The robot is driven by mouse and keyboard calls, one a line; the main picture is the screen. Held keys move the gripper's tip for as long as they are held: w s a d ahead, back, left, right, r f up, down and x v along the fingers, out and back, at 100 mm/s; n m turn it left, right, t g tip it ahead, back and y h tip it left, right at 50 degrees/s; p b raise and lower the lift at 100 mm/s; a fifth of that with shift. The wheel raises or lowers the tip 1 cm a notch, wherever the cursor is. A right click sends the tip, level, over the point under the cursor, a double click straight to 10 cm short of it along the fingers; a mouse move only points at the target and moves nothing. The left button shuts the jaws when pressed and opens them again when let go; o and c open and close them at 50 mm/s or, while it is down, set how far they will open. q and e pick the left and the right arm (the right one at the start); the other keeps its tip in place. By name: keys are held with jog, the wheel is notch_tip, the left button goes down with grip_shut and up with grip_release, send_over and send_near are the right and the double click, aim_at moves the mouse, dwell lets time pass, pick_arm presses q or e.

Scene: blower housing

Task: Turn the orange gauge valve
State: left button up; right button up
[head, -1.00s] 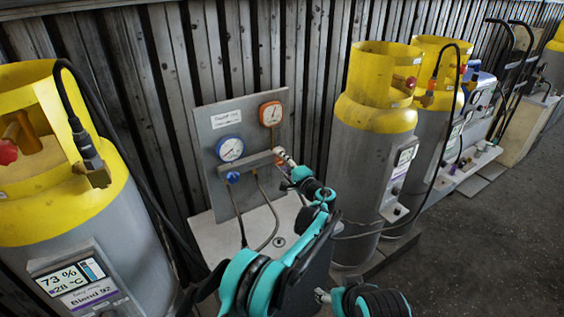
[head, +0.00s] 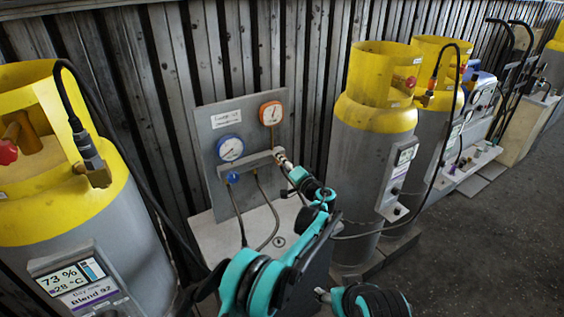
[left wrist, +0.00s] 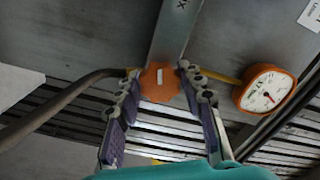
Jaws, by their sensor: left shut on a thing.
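The orange gauge valve (left wrist: 158,82) is a lobed knob with a pale mark on its face, in the middle of the left wrist view. My left gripper (left wrist: 160,88) has one finger on each side of it and is shut on it. In the head view my left gripper (head: 284,163) reaches the right end of the manifold bar and mostly hides the valve. The orange-rimmed gauge (head: 271,113) is above it and also shows in the left wrist view (left wrist: 266,90). My right gripper (head: 322,295) shows only in part at the bottom, its opening unclear.
The grey panel (head: 207,130) carries a blue gauge (head: 230,149) and a blue valve (head: 233,178), with hoses hanging below. Yellow-topped cylinders stand at left (head: 60,215) and right (head: 372,150). Open floor (head: 480,240) lies at right.

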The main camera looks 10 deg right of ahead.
pick_arm(q)
jog(key=o, duration=1.2)
jog(key=v, duration=1.2)
jog(key=shift+a, duration=0.15)
